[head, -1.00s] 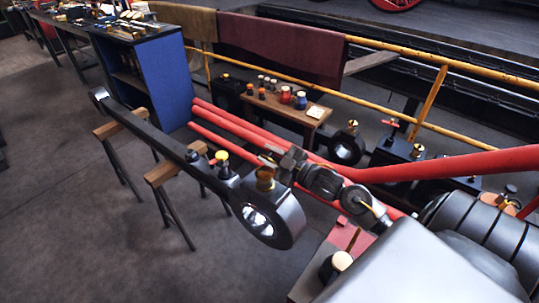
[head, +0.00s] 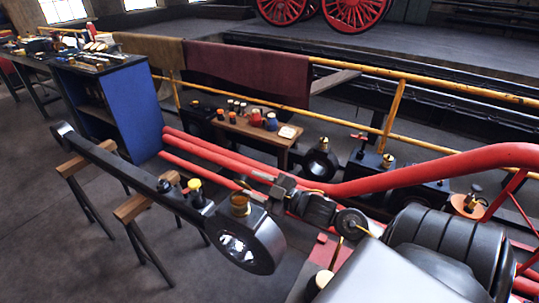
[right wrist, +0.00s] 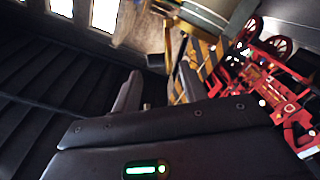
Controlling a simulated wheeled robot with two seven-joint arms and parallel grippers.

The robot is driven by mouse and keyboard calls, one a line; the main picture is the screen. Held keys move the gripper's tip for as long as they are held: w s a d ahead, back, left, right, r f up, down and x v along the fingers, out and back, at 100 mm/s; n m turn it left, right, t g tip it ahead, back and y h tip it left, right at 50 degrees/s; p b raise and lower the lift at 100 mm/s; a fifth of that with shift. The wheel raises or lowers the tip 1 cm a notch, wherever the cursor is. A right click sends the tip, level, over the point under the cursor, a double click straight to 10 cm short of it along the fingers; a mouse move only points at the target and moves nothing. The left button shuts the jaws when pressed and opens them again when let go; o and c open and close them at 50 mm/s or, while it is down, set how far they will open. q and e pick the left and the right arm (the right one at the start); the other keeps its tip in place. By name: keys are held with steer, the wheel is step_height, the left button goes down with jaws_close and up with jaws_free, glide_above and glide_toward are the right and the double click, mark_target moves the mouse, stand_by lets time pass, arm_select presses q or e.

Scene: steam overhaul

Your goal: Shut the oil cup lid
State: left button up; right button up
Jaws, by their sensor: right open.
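A brass oil cup (head: 240,207) stands on top of the round end of the long dark rod (head: 100,155). Its lid is too small to make out clearly, so I cannot tell how far it stands open. My right gripper (head: 257,183) is open and empty, just above and to the right of the cup in the head view, apparently apart from it. The right wrist view shows the two spread fingers (right wrist: 156,92) with no cup discernible between them. My left gripper is not in view.
A yellow-topped fitting (head: 195,184) stands on the rod, left of the cup. Wooden trestles (head: 140,206) carry the rod. Red pipes (head: 215,152) run behind it. A small wooden bench (head: 250,131) with jars and a yellow rail (head: 350,120) lie beyond. Open floor is at lower left.

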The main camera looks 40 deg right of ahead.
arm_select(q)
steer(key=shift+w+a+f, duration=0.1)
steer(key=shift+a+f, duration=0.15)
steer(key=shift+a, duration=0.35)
arm_select(e)
steer(key=v, duration=0.6)
steer(key=shift+r, duration=0.1)
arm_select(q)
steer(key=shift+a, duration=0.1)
arm_select(e)
steer(key=shift+w, duration=0.1)
steer(key=shift+c, duration=0.4)
